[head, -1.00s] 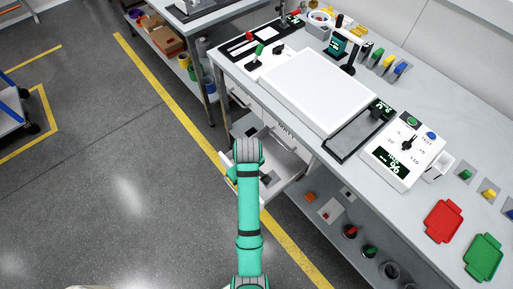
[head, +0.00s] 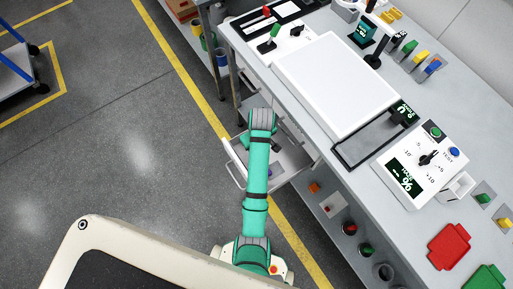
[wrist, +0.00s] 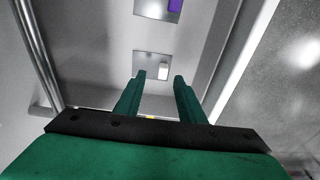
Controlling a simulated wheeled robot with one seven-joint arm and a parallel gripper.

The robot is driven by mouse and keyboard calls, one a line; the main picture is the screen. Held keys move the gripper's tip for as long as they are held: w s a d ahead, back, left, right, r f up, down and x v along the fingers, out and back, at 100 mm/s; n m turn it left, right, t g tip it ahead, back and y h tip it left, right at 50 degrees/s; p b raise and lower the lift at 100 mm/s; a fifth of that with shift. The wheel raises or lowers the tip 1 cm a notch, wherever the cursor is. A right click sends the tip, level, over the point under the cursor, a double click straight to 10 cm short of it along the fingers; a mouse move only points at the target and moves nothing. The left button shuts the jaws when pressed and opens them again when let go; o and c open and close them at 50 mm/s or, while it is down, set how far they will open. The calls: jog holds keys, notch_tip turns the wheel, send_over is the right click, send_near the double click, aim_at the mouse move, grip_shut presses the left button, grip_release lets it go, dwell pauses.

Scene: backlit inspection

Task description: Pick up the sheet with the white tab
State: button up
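My gripper (wrist: 160,78) points into an open drawer (head: 292,158) under the bench; its two green fingers are apart with nothing visible between them. In the wrist view, a small square plate (wrist: 143,66) lies on the drawer floor just beyond the fingertips, with a small pale spot (wrist: 163,70) on it. A second square plate (wrist: 148,9) farther off carries a purple piece (wrist: 175,5). I cannot tell whether the pale spot is the white tab of a sheet. In the head view my arm hides part of the drawer and the gripper itself.
The drawer's side wall (wrist: 233,50) stands close to the right of the fingers. Above is the bench with a white panel (head: 335,85), a control box (head: 405,190) and a red tray (head: 449,246). A lower shelf holds several small items.

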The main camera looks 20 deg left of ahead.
jog(key=f, duration=0.1)
jog(key=a+f, duration=0.1)
jog(key=f, duration=0.3)
jog(key=shift+a, duration=0.25)
jog(key=shift+d+r, duration=0.1)
grip_shut()
